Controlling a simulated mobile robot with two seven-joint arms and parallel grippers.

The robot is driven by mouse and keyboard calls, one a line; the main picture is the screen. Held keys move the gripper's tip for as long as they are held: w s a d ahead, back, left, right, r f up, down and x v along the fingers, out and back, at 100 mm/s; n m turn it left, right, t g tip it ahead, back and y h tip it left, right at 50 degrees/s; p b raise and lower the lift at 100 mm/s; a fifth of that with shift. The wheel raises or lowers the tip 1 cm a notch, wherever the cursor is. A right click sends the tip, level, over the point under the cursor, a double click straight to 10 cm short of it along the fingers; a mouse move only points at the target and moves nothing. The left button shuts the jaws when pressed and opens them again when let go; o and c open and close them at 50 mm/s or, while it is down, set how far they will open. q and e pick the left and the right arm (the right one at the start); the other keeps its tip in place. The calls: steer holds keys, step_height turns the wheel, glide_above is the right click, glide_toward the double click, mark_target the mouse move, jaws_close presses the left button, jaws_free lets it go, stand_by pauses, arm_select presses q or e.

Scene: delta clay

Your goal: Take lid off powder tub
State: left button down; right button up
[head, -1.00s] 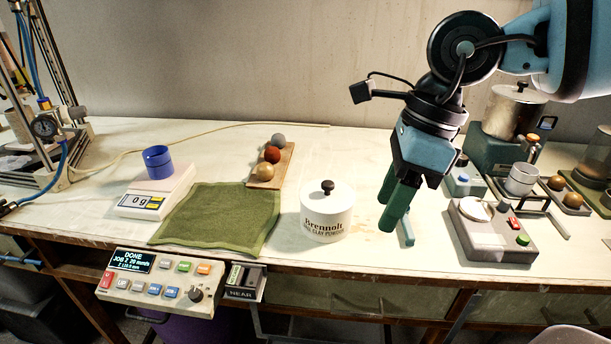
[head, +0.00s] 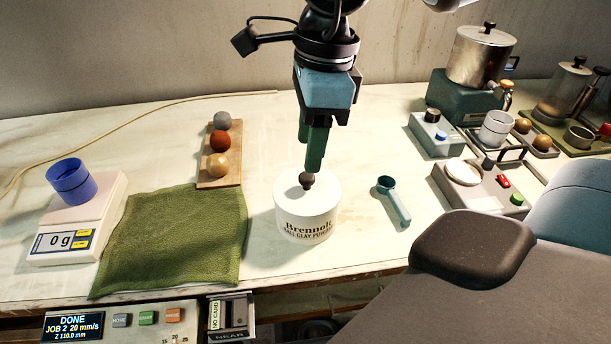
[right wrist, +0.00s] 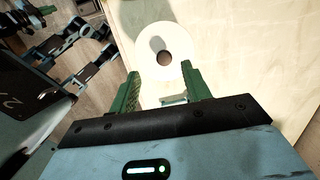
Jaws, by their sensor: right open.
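The white powder tub (head: 307,222) stands upright on the workbench, lettered "Brennolt Ball Clay Powder". Its white lid (head: 290,190) is on it, with a dark round knob (head: 306,180) on top. My right gripper (head: 313,168) points down just above and behind the knob, with green fingers. In the right wrist view the fingers (right wrist: 165,85) are apart and empty. The lid (right wrist: 150,40) and its knob (right wrist: 164,58) show beyond the fingertips, about centred between them. I cannot tell whether a finger touches the knob. My left gripper is not in view.
A teal scoop (head: 394,202) lies right of the tub. A green cloth (head: 170,240) lies left, with a wooden board (head: 232,172) of several balls behind it. A scale (head: 85,240) bears a blue cup (head: 72,181). Devices, including a white-dished one (head: 480,190), stand right.

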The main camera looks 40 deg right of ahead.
mark_target(307, 175)
steer(key=shift+w+f, duration=0.1)
steer(key=shift+f, duration=0.35)
steer(key=shift+w+d+f, duration=0.1)
steer(key=shift+f, duration=1.2)
steer(key=shift+w+f, duration=0.1)
steer(key=shift+f, duration=1.2)
steer(key=c, duration=1)
